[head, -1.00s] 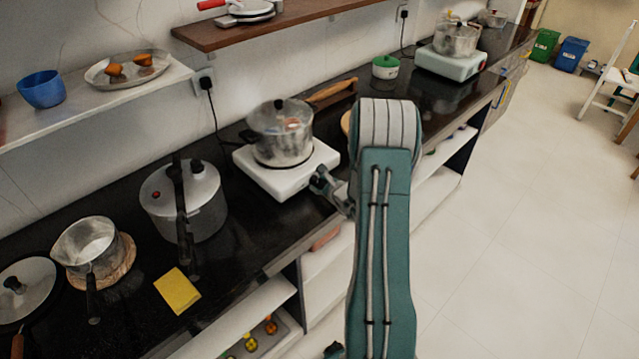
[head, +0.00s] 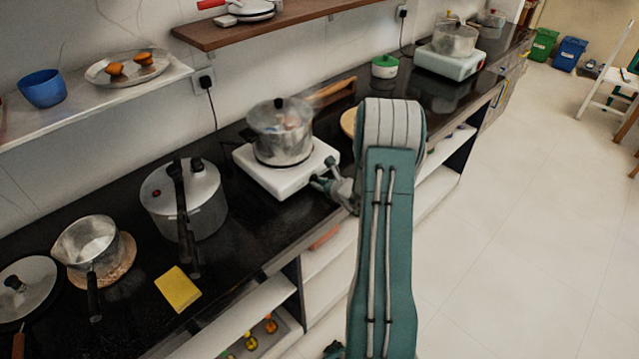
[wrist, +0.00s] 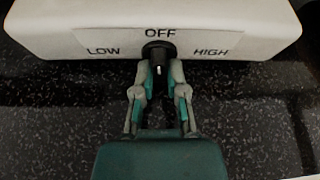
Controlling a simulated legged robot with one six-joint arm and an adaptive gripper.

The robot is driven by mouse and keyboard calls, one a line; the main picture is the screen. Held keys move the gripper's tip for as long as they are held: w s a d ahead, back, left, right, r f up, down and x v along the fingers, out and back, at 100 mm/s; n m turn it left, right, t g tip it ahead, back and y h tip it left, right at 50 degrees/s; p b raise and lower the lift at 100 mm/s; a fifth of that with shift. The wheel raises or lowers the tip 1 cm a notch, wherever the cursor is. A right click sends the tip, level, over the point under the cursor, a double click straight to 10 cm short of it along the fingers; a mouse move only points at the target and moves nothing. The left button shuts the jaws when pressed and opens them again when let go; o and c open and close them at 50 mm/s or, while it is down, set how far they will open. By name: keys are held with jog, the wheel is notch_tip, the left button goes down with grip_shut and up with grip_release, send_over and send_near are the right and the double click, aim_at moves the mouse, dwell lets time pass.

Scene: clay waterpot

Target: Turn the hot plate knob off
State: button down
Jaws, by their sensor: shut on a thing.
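The white hot plate (head: 268,178) stands on the black counter with a lidded metal pot (head: 282,135) on top. In the wrist view its front panel (wrist: 90,32) reads LOW at left, OFF above the knob and HIGH at right. The black knob (wrist: 157,52) sits in the middle below OFF; its pointer direction is hard to tell. My gripper (wrist: 160,72) has a finger on each side of the knob's lower part and is shut on it. In the head view my gripper (head: 322,178) is at the hot plate's front right edge, and the knob is hidden.
A pressure cooker (head: 205,210), a saucepan (head: 87,240) and a yellow cloth (head: 177,289) are on the counter to the left. A green-and-white pot (head: 385,66) and a second hot plate (head: 440,62) stand farther back.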

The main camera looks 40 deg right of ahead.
jog(key=shift+w+r+m+y, duration=0.3)
jog(key=shift+r+y, duration=0.05)
jog(key=shift+y, duration=0.05)
jog(key=c, duration=0.7)
grip_release()
jog(key=shift+w, duration=0.15)
jog(key=shift+f, duration=0.1)
jog(key=shift+s, duration=0.2)
jog(key=v, duration=1.1)
jog(key=shift+s, duration=0.35)
